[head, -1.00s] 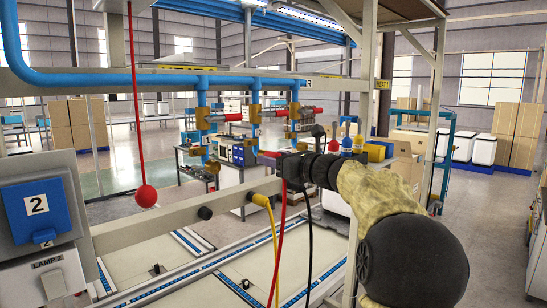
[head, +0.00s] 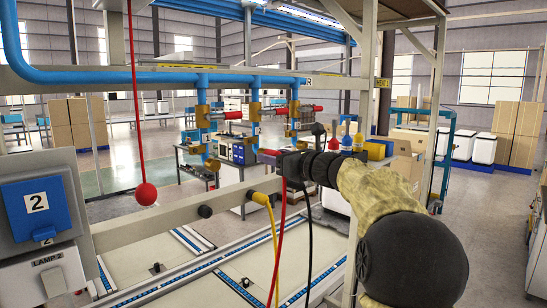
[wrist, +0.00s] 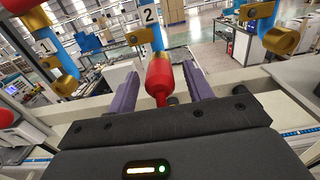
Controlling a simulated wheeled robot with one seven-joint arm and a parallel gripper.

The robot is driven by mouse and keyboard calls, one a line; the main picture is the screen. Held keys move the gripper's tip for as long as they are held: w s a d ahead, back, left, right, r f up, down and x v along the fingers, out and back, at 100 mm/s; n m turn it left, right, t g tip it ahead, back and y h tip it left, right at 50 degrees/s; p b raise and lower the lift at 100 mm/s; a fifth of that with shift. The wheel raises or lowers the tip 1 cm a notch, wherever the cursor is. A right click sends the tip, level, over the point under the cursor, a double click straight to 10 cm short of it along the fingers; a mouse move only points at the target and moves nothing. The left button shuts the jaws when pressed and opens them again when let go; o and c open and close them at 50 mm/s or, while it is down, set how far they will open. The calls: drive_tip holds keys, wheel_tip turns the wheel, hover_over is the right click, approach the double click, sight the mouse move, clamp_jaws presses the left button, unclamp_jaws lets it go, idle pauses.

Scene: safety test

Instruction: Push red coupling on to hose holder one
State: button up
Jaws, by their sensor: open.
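The red coupling (wrist: 158,78) stands between the two purple fingers of my gripper (wrist: 161,88) in the wrist view. Gaps show on both sides, so the gripper is open around it. Its far end is in front of the blue pipe labelled 2 (wrist: 153,35) and its brass fitting (wrist: 140,37); I cannot tell whether it is seated there. The pipe labelled 1 (wrist: 48,40), with a brass elbow (wrist: 66,82), is to the left. In the head view my gripper (head: 268,156) is just right of the lower brass fittings, and the coupling is mostly hidden.
A grey beam (head: 150,225) runs below the fittings, with a yellow hose (head: 273,235) hanging from it. A red hose (head: 280,240) hangs below my gripper. A red ball (head: 146,194) hangs on a cord at left, near a blue switch box (head: 38,208).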

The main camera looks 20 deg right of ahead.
clamp_jaws()
idle(0.3)
drive_tip(key=shift+b+v, duration=0.4)
drive_tip(key=shift+v, duration=0.4)
drive_tip(key=shift+s+d, duration=0.1)
drive_tip(key=shift+b+v, duration=0.65)
drive_tip(key=shift+v, duration=1.4)
